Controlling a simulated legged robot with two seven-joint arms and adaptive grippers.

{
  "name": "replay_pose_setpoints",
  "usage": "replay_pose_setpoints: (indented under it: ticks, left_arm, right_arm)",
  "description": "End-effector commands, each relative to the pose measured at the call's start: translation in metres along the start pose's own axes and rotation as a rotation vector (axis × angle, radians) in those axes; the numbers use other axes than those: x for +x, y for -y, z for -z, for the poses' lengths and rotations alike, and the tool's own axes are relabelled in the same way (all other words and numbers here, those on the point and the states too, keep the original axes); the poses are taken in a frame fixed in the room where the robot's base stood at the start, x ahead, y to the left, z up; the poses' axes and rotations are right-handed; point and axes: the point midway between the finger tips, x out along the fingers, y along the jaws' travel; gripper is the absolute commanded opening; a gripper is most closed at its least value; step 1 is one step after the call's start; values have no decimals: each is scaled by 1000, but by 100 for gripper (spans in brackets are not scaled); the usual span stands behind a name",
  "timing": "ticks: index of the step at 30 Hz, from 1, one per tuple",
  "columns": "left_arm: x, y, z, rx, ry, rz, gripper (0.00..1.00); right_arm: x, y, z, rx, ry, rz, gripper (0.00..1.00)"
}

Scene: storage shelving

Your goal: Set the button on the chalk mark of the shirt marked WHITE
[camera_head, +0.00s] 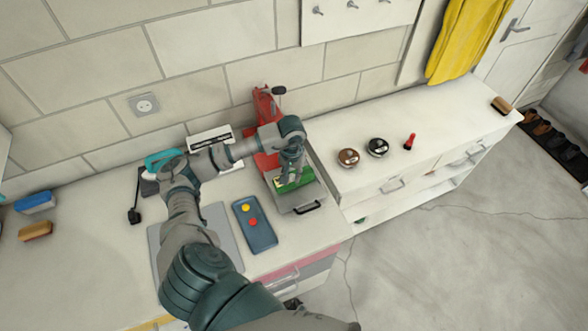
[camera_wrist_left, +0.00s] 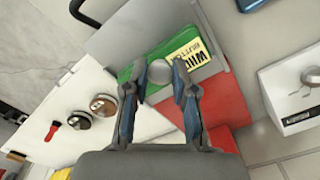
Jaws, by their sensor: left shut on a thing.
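My left gripper (camera_head: 290,181) is over the grey plate in front of the red machine. In the left wrist view its fingertips (camera_wrist_left: 157,74) are shut on a round pale grey button (camera_wrist_left: 160,70). Just beyond the button lies a flat green piece (camera_wrist_left: 133,72), apparently the shirt, on the grey plate; it also shows in the head view (camera_head: 304,177). A yellow label (camera_wrist_left: 187,60) on it shows part of a word starting WH and BUTTO below. I cannot tell whether the button touches the green piece. No chalk mark is visible. My right gripper is out of view.
The red machine (camera_head: 265,104) stands close behind. A blue tray (camera_head: 257,239) with a yellow and a red button lies left of the plate. Two round tins (camera_head: 348,158) and a red object (camera_head: 409,141) stand on the white cabinet to the right, whose top is otherwise mostly free.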

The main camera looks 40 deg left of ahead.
Motion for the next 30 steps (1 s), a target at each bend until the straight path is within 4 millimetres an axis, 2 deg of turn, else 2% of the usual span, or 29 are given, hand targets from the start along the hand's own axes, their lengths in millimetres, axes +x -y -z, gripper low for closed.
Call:
replay_pose_setpoints:
  ticks: [3, 7, 11, 17, 26, 27, 29, 30]
  left_arm:
    - [0, 1, 25, -2, 0, -2, 9]
    - [3, 2, 37, 0, 0, -1, 9]
    - [11, 3, 38, 1, 3, 1, 9]
    - [37, 2, 38, 2, 2, 1, 9]
    - [41, 2, 39, 2, -1, 1, 9]
    - [40, 2, 39, 2, -1, 1, 36]
    - [40, 3, 39, 2, -1, 1, 51]
    - [40, 3, 39, 2, -1, 1, 51]
  right_arm:
    - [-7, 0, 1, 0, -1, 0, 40]
    - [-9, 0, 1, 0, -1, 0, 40]
    - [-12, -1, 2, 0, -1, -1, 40]
    - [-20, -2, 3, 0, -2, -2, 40]
    - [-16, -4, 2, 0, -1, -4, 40]
    - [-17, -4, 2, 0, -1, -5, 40]
    - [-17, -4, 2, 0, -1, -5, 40]
    - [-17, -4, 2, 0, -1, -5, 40]
